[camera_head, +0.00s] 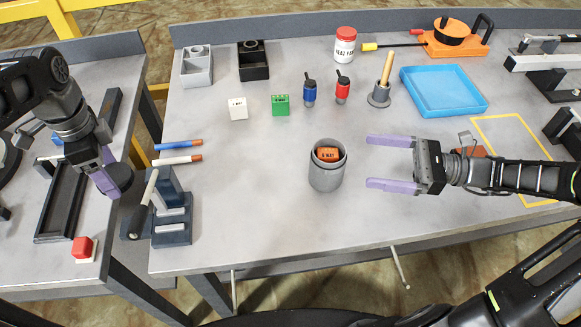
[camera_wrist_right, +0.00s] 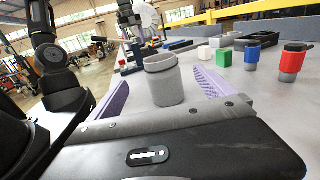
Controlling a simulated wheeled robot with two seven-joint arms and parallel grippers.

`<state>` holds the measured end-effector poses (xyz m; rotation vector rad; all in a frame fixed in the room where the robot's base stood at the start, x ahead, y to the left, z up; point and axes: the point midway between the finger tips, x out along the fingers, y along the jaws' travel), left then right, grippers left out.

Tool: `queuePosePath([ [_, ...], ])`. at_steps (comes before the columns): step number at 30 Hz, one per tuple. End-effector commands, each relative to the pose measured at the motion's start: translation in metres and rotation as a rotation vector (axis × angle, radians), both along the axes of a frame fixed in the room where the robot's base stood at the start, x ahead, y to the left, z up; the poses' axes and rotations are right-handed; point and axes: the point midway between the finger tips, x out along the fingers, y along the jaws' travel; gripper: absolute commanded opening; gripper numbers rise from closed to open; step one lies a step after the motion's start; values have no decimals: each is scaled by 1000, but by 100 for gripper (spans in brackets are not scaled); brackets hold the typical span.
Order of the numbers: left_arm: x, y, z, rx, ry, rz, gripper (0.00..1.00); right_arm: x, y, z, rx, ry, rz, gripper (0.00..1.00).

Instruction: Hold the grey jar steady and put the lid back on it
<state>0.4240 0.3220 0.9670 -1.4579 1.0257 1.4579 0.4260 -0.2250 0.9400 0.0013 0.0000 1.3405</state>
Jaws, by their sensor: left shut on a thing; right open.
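The grey jar (camera_head: 326,178) stands upright and uncovered on the middle table, with an orange block (camera_head: 328,154) inside. In the right wrist view the jar (camera_wrist_right: 164,84) appears ahead, between the purple fingers. My right gripper (camera_head: 368,161) is open and empty, its fingertips just right of the jar and not around it. My left gripper (camera_head: 104,176) is at the left, over the gap between the tables. It is shut on a dark round disc, which looks like the lid (camera_head: 119,178), tilted and partly hidden by the fingers.
A dark lever fixture (camera_head: 172,220) and two pens (camera_head: 177,159) lie between the left gripper and the jar. White (camera_head: 237,109) and green (camera_head: 280,105) blocks and two small bottles (camera_head: 342,90) stand behind the jar. The table around the jar is clear.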

Motion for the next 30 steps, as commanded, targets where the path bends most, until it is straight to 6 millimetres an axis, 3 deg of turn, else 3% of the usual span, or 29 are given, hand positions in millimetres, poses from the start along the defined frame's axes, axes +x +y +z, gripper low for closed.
queuePosePath([
  [10, 0, 0, -24, 0, 0, 0, 30, 10, 45, -2, -2, -1, 5, 94],
  [30, 0, 0, -30, 0, 0, 0, 30, 14, 60, -1, -1, -1, 3, 94],
])
